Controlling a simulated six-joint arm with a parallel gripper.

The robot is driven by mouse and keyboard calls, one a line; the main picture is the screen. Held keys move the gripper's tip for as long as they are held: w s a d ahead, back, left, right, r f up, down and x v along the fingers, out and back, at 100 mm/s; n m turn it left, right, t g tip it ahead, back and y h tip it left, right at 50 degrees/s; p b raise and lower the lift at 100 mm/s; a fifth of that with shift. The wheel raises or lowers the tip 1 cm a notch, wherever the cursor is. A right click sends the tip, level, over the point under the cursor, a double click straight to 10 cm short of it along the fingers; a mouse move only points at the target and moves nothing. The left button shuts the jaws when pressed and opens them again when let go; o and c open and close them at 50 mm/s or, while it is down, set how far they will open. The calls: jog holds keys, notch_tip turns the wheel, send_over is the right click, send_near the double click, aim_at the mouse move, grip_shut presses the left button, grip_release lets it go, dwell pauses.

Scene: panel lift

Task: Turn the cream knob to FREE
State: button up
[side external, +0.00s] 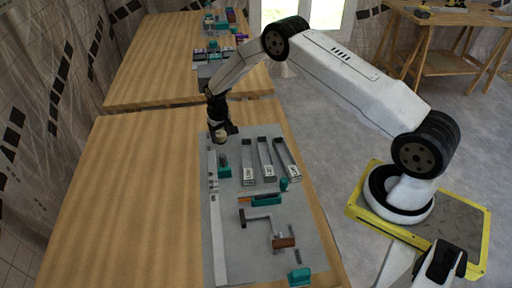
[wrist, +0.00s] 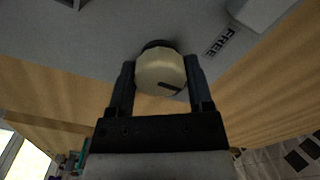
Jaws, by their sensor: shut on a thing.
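The cream knob (wrist: 160,70) is in the middle of the wrist view, round, with a dark pointer mark toward its lower right. My gripper (wrist: 160,78) has one dark finger on each side of the knob and is shut on it. A FREE label (wrist: 221,41) is printed on the grey panel (wrist: 105,35), to the upper right of the knob. The pointer mark does not line up with that label. In the side view my gripper (side external: 220,136) is at the far left end of the grey panel (side external: 225,252), and the knob is small there beneath it.
Three grey channel pieces (side external: 266,161) lie on the panel beside the gripper. A teal block (side external: 224,171), an orange and teal piece (side external: 266,199) and a crank-like lever (side external: 262,215) are nearer the camera. The wooden table (side external: 130,215) is clear at left.

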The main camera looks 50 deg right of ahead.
aim_at(221, 133)
jog(key=n, duration=0.4)
jog(key=shift+n, duration=0.3)
jog(key=n, duration=0.4)
jog(key=shift+d+n, duration=0.1)
jog(key=shift+n, duration=0.3)
jog(key=o, duration=1.3)
jog(key=shift+c, duration=0.2)
jog(key=shift+r, duration=0.15)
jog(key=shift+r, duration=3.7)
